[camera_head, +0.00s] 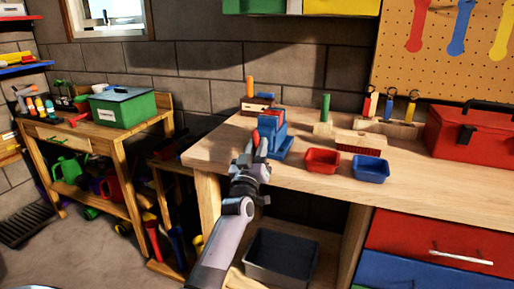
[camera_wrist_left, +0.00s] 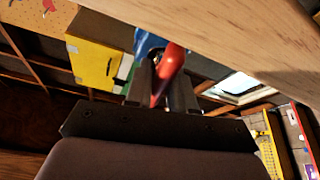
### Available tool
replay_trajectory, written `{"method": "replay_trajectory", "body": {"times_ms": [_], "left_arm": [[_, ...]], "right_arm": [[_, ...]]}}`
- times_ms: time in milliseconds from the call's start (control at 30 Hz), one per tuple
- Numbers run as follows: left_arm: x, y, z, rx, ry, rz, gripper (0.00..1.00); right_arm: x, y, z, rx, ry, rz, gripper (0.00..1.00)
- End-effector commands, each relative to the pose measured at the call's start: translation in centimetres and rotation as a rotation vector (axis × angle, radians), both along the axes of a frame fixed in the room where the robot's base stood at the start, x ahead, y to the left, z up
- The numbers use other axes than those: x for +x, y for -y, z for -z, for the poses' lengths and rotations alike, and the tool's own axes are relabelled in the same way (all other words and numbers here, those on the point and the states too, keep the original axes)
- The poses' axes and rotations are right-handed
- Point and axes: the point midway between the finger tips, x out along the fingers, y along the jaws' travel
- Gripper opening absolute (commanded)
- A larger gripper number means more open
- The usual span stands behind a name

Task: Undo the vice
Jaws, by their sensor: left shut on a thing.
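The blue vice (camera_head: 273,128) stands at the left front corner of the wooden workbench (camera_head: 222,152). Its red handle (camera_head: 256,138) points toward me at the bench's front edge. My left gripper (camera_head: 257,156) is at the handle, in front of the vice. In the left wrist view the red handle (camera_wrist_left: 169,66) lies between the two dark fingers (camera_wrist_left: 164,92), which are shut on it, with part of the blue vice (camera_wrist_left: 147,44) behind. The vice's jaws are too small and partly hidden to tell how far apart they are. My right gripper is not in view.
A red bin (camera_head: 322,161) and a blue bin (camera_head: 370,169) sit on the bench right of the vice. A red toolbox (camera_head: 470,133) stands farther right. A grey tub (camera_head: 281,257) is below the bench. A second table (camera_head: 95,140) stands at left.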

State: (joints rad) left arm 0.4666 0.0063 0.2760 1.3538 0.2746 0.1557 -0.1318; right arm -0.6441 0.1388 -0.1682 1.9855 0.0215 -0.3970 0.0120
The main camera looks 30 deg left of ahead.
Motion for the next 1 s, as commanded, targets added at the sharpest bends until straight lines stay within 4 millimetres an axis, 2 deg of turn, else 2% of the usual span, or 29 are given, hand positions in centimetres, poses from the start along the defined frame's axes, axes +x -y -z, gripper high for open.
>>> {"method": "replay_trajectory", "body": {"times_ms": [267, 300, 333, 733, 1000], "left_arm": [[0.1, 0.0, -0.4, 0.002, 0.005, 0.000, 0.00], [0.1, 0.0, -0.4, 0.002, 0.005, 0.000, 0.30], [0.1, 0.0, -0.4, 0.002, 0.005, 0.000, 0.39], [-0.4, 0.2, 0.1, 0.001, 0.001, 0.001, 0.40], [-3.5, 1.3, 1.4, 0.001, 0.001, 0.001, 0.40]], "right_arm": [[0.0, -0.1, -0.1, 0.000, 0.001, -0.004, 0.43], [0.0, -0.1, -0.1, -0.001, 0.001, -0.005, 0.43], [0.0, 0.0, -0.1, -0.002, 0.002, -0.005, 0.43], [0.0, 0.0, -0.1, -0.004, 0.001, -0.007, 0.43], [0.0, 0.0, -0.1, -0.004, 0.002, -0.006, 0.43]]}}
